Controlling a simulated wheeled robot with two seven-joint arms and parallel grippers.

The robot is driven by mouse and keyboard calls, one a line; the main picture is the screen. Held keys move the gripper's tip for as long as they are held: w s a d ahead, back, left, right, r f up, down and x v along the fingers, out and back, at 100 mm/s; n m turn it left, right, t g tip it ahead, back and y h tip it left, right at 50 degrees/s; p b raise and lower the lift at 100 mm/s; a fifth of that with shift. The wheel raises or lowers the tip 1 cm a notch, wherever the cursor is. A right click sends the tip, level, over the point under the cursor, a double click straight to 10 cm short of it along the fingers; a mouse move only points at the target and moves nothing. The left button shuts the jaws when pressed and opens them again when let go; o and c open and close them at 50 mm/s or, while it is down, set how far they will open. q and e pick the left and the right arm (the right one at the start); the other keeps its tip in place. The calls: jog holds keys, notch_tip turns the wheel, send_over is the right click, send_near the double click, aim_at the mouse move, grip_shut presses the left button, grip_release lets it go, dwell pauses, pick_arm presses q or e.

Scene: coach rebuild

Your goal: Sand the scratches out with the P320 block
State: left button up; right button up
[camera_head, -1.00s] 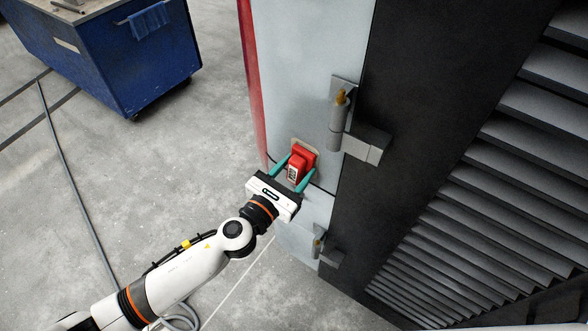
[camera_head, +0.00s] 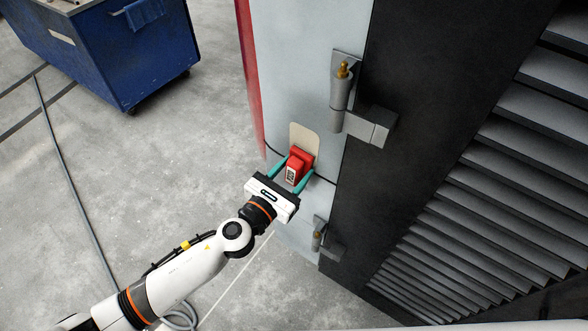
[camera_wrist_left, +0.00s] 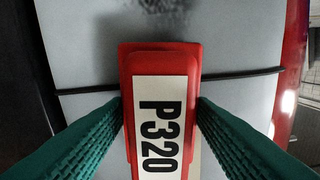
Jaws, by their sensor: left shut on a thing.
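The P320 block (camera_head: 298,165) is red with a white label. My left gripper (camera_head: 292,178) is shut on it, with a green finger on each side. The block is at the pale panel (camera_head: 290,60), over the lower part of a beige rounded patch (camera_head: 304,137). I cannot tell whether it presses on the surface. In the left wrist view the block (camera_wrist_left: 160,60) sits between the fingers with "P320" readable. A dark speckled smudge (camera_wrist_left: 165,12) shows on the panel at the top there. I cannot make out separate scratches. My right gripper is not in view.
A grey hinge (camera_head: 342,95) juts out right of the block, and a smaller one (camera_head: 318,238) is below. A dark louvred panel (camera_head: 480,190) fills the right. A blue cabinet (camera_head: 110,60) stands at the upper left. A hose (camera_head: 70,190) lies on open floor.

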aim_at(304, 125)
pick_arm(q)
jog(key=shift+r+p, duration=5.15)
jog(key=shift+r, duration=0.25)
jog(key=shift+w+r+p, duration=0.1)
jog(key=shift+r+p, duration=0.25)
jog(key=shift+p, duration=0.1)
notch_tip(304, 125, down, 12)
jog(key=b, duration=1)
jog(key=shift+r+b, duration=0.25)
jog(key=shift+b, duration=0.05)
jog(key=shift+r, duration=0.1)
jog(key=v, duration=0.4)
jog(key=shift+v, duration=1.1)
jog(key=shift+b, duration=0.3)
